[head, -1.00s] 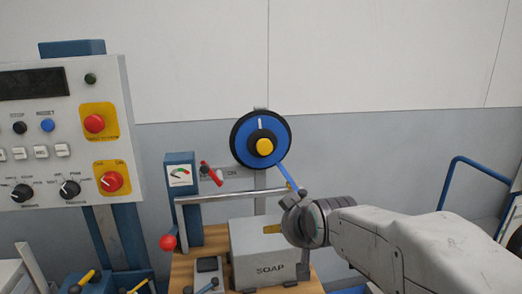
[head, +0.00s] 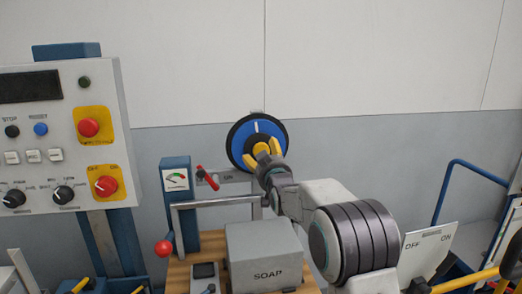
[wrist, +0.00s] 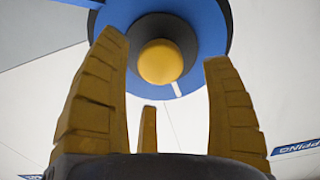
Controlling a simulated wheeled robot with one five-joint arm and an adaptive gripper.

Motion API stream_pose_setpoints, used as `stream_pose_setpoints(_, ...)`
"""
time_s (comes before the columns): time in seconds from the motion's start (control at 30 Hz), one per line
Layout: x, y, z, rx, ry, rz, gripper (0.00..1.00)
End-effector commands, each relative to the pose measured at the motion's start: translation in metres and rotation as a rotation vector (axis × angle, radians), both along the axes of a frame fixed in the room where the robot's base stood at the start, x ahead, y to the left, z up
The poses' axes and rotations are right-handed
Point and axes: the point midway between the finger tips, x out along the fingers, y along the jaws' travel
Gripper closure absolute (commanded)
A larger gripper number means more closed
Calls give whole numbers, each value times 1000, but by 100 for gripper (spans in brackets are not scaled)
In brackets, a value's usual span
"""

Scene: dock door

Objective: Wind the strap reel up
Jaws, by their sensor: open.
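The strap reel (head: 243,134) is a round blue disc with a black rim, a yellow centre knob and a white mark near the top, mounted against the wall in the head view. My gripper (head: 262,153) is open and empty in front of the reel's centre, its yellow fingers pointing at it. In the wrist view the reel (wrist: 206,22) fills the top, with its yellow knob (wrist: 160,62) showing between my spread fingers. I see no finger closed on the knob; whether any touches the reel is unclear. The blue strap seen earlier below the reel is hidden behind my gripper.
A grey SOAP box (head: 266,258) stands below the reel on a wooden top, beside a blue gauge post (head: 177,190) and a grey rail. A control panel (head: 60,140) with red buttons is at left. An OFF/ON plate (head: 426,250) and blue rail (head: 450,200) are at right.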

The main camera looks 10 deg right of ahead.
Motion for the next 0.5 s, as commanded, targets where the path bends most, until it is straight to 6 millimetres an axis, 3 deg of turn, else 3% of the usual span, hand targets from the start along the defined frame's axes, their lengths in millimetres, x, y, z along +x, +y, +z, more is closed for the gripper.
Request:
stream_pose_setpoints(0.2, 24, 0, 1, 0, 1, 0, 25)
stream_pose_setpoints(0.5, 43, 0, 1, 0, 1, 0, 25)
